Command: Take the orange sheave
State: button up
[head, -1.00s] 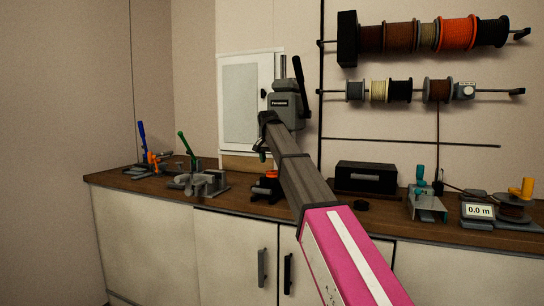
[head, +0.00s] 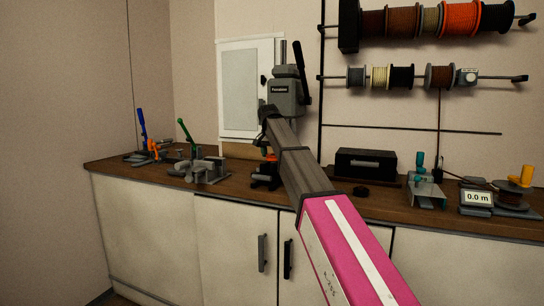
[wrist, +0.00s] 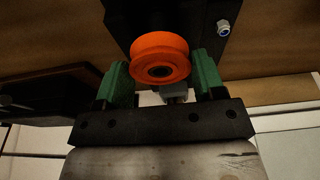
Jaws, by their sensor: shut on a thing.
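The orange sheave (wrist: 160,57) is a grooved wheel with a dark centre hole. In the wrist view it sits between the two green fingers of my gripper (wrist: 162,76), which is shut on it. A black block (wrist: 135,14) with a bolt at its side lies right behind the sheave; I cannot tell whether they touch. In the head view the sheave is a small orange patch (head: 271,158) over a dark stand (head: 264,177) on the bench. My gripper there is mostly hidden by my own arm, with a bit of green (head: 264,151) showing.
The wooden bench (head: 235,200) holds a grey press (head: 286,98) behind my arm, a tool with a green lever (head: 186,130) to the left, and a black box (head: 366,163) to the right. Line spools (head: 461,18) hang on the wall. Bare bench lies along the front edge.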

jog(key=shift+w+v, duration=0.2)
jog(key=shift+v, duration=0.7)
jog(key=shift+w+v, duration=0.2)
jog(key=shift+v, duration=0.75)
jog(key=shift+d+r, duration=0.1)
jog(key=shift+d, duration=0.05)
